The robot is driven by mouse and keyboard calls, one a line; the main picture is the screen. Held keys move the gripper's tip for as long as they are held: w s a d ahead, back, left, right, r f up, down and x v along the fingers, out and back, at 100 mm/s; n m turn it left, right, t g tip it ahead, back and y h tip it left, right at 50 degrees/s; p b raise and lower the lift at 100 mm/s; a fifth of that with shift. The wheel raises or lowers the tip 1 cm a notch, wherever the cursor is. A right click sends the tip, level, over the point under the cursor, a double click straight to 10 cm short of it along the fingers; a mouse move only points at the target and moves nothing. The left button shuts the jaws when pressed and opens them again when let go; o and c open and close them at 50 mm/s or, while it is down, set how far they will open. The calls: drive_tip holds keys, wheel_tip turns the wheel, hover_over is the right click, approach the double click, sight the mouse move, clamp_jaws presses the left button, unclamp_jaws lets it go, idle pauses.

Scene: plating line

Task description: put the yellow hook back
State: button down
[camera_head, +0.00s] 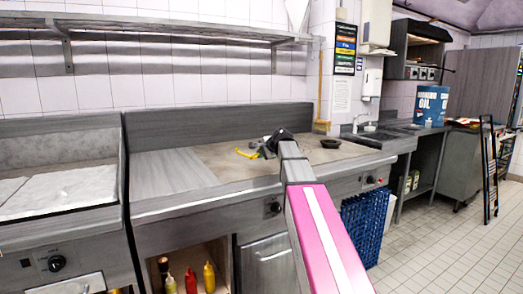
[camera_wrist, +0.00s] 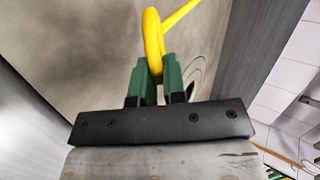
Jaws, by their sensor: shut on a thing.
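The yellow hook (camera_wrist: 153,40) is between the green fingers of my gripper (camera_wrist: 158,80) in the wrist view. Its curved part is at the fingertips, and a thin straight part runs off to the upper right. In the head view the yellow hook (camera_head: 246,153) shows just left of my gripper (camera_head: 260,152), low over the worktop (camera_head: 215,160). My gripper is shut on it. I cannot tell whether the hook touches the worktop. My arm hides part of the worktop's front.
A dark bowl (camera_head: 331,143) stands on the worktop right of my gripper. A metal backsplash (camera_head: 215,121) runs behind, with a wall shelf (camera_head: 150,30) above. Sauce bottles (camera_head: 191,281) stand in the compartment below. A blue crate (camera_head: 365,228) stands at right. The worktop's left part is clear.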

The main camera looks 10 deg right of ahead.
drive_tip(key=shift+f, duration=1.8)
drive_tip(key=c, duration=1.1)
unclamp_jaws()
drive_tip(key=v, duration=1)
drive_tip(key=shift+s+d+r, duration=0.2)
drive_tip(key=shift+s, duration=0.1)
